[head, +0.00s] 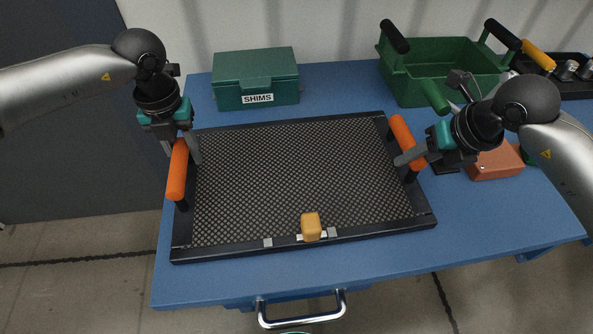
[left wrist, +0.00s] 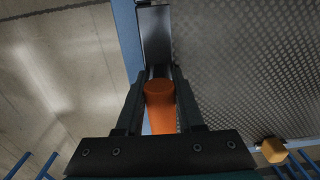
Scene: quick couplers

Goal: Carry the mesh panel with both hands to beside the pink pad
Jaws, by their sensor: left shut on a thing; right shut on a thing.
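The mesh panel (head: 290,175) is a dark perforated sheet in a black frame, with an orange handle at each short side. My left gripper (head: 181,150) is shut on the left handle (head: 176,175); the left wrist view shows its fingers on either side of this orange handle (left wrist: 160,100). My right gripper (head: 413,155) is shut on the right handle (head: 402,133). The panel looks about level over the blue table; I cannot tell whether it touches the tabletop. A small orange-yellow block (head: 311,226) sits at its front edge. I see no pink pad.
A green SHIMS box (head: 256,80) stands just behind the panel on the blue table (head: 250,280). A green open tote (head: 440,72) is at the back right. A reddish-brown box (head: 497,163) lies right of the panel, near my right arm. The front strip of table is clear.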

